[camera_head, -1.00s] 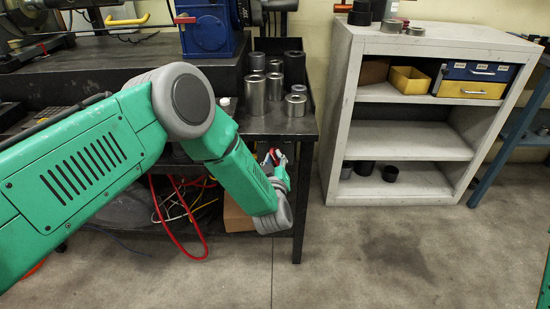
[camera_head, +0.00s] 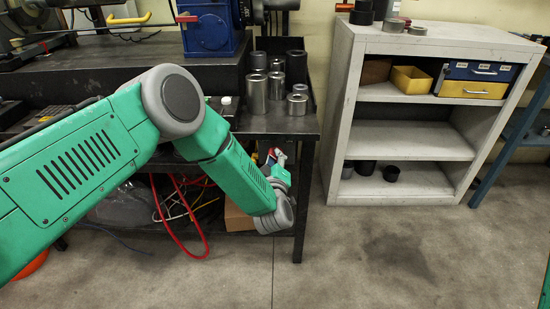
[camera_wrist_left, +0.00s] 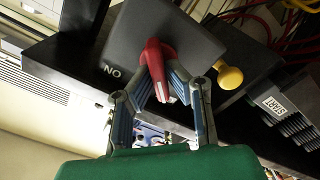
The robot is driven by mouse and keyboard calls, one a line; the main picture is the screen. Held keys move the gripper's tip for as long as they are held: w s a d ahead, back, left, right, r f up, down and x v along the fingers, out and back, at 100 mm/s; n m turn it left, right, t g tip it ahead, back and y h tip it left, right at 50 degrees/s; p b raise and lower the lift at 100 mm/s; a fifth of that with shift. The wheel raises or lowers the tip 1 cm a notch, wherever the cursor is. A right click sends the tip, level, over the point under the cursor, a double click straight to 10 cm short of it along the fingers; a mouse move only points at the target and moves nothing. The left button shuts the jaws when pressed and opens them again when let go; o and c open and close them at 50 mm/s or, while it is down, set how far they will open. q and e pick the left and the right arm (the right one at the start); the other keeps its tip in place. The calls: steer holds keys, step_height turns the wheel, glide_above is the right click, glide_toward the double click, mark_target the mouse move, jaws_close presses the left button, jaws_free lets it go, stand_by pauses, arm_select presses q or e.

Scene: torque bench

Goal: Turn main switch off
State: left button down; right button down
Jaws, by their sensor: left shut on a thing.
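The main switch is a red handle (camera_wrist_left: 155,60) on a dark box (camera_wrist_left: 150,25) in the left wrist view. A white marking on the box reads like "NO" in this view. My left gripper (camera_wrist_left: 165,88) is shut on the red handle, its grey-blue fingers on both sides of it. In the head view the left gripper (camera_head: 276,158) is small, at the right end of the black bench, partly hidden behind my green arm. The handle's exact angle is hard to tell there. My right gripper is not in view.
A yellow knob (camera_wrist_left: 229,77) and a START label (camera_wrist_left: 275,105) are close to the right of the handle. Metal cylinders (camera_head: 277,85) stand on the bench above. Red cables (camera_head: 180,210) hang below. A grey shelf (camera_head: 410,125) stands right; the floor between is clear.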

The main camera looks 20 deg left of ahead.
arm_select(q)
steer(key=shift+s+d+f, duration=0.15)
steer(key=shift+s+f, duration=0.1)
steer(key=shift+f, duration=0.15)
steer(key=c, duration=1.6)
jaws_free()
steer(key=shift+w+r, duration=0.15)
steer(key=shift+r, duration=0.1)
steer(key=v, duration=1.2)
